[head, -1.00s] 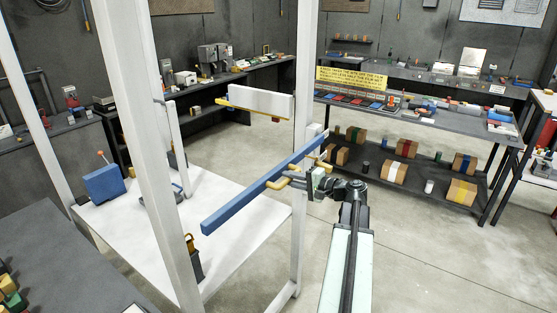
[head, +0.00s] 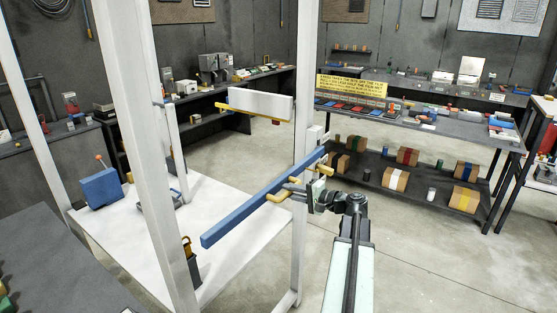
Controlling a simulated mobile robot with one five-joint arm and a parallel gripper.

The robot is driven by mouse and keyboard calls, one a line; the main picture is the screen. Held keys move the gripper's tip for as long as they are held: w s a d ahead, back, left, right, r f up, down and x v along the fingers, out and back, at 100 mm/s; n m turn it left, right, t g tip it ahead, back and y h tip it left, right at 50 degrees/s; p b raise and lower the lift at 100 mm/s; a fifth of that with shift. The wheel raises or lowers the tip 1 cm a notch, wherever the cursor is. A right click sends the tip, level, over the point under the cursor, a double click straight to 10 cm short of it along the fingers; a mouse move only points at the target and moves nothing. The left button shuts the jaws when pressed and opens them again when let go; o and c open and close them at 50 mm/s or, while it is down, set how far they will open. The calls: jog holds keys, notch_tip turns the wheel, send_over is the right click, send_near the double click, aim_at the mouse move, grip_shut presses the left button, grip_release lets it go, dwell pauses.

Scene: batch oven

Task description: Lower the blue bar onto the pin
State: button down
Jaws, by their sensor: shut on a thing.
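The blue bar (head: 250,205) is a long square beam in the head view. It runs slantwise from the lower left to the upper right and crosses the white frame's right post (head: 307,80) in the picture. Yellow hook-like pieces (head: 279,195) show on the side of the bar facing me. My gripper (head: 296,190) reaches in from the right and is shut at these yellow pieces, holding the bar off the floor. The exact contact is too small to tell. I cannot make out the pin.
A white frame post (head: 140,120) stands close at the left. A white table (head: 220,225) lies behind the bar, with a blue box (head: 101,187) on it. A white board with a yellow edge (head: 261,105) is beyond. Open floor lies at the right.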

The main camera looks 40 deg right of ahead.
jog(key=shift+f+b, duration=2.25)
jog(key=shift+f, duration=0.25)
jog(key=c, duration=1)
grip_release()
jog(key=p+v, duration=0.1)
jog(key=v, duration=0.7)
